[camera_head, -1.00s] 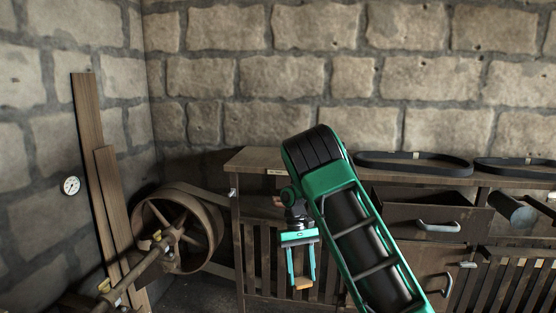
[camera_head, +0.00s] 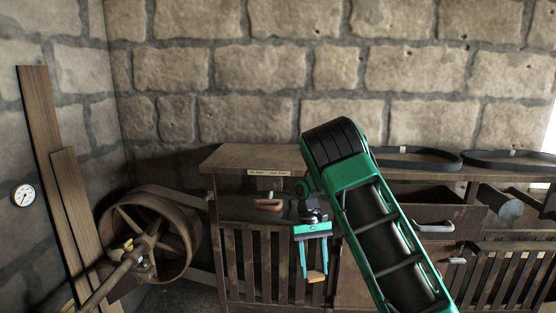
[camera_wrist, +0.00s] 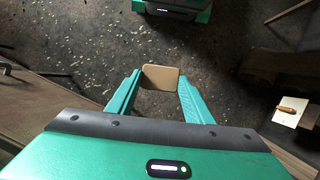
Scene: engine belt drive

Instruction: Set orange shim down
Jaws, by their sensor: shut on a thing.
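My gripper (camera_head: 314,274) points down in front of the wooden workbench (camera_head: 240,156). It is shut on the orange shim (camera_head: 316,276), a small flat orange-tan block between the two teal fingertips. In the wrist view the shim (camera_wrist: 160,78) shows as a tan plate with rounded corners, held at the ends of the fingers with the dark speckled floor far below it. The shim hangs in the air, lower than the bench top and apart from it.
An open drawer (camera_head: 412,215) with a grey handle is to the right. Black belts (camera_head: 510,160) lie on the bench top. A large pulley wheel (camera_head: 150,235) stands left. The bench top's left end is clear.

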